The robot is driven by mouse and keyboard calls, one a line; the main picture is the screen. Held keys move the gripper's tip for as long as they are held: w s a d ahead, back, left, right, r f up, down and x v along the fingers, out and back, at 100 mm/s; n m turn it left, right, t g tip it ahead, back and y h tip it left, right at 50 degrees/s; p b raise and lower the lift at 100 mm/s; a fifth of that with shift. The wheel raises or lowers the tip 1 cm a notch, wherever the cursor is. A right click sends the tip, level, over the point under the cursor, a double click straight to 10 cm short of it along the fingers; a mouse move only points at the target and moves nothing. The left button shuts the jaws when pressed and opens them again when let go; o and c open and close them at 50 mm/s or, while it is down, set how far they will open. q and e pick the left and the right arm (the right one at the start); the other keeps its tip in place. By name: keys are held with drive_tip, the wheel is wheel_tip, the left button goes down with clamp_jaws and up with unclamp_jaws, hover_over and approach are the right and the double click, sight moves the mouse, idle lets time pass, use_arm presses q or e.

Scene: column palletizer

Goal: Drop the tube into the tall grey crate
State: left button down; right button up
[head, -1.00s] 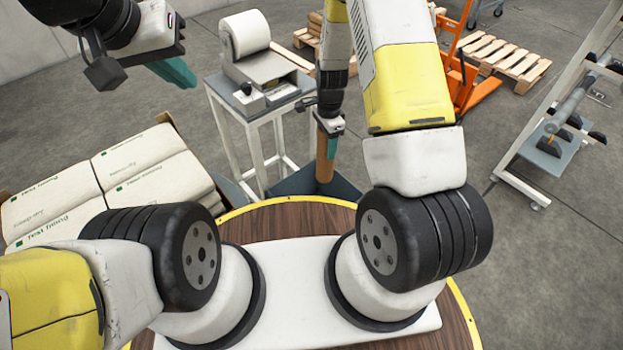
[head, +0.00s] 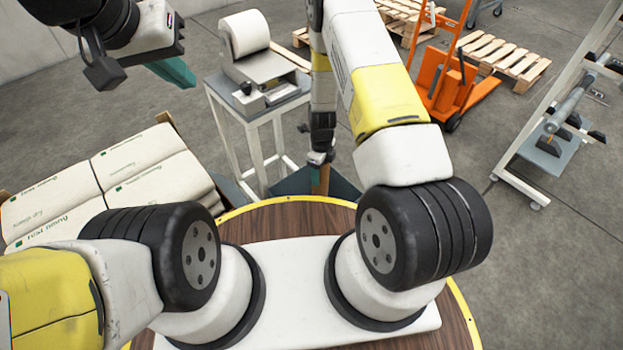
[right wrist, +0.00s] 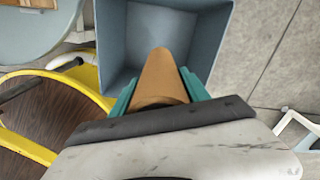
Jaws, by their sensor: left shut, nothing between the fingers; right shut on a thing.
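The brown tube (head: 321,180) is held upright in my right gripper (head: 320,160) and points down into the tall grey crate (head: 344,183). In the right wrist view the tube (right wrist: 163,78) sits between the teal fingers of my right gripper (right wrist: 160,92). It reaches over the open mouth of the crate (right wrist: 222,35); whether its lower end touches the bottom cannot be told. In the head view my arm and the round deck hide part of the crate. My left gripper (head: 173,72) is shut and empty at the upper left, away from the tube.
A white stand (head: 258,110) with a roll machine (head: 262,85) is just behind and left of the crate. Stacked white bags (head: 140,165) lie at the left. An orange pallet truck (head: 445,85) and a grey rack (head: 545,140) stand right. Floor right of the crate is clear.

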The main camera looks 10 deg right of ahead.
drive_tip(key=shift+f, duration=1.1)
drive_tip(key=o, duration=1.5)
drive_tip(key=shift+r, duration=0.1)
wheel_tip(320, 180, up, 8)
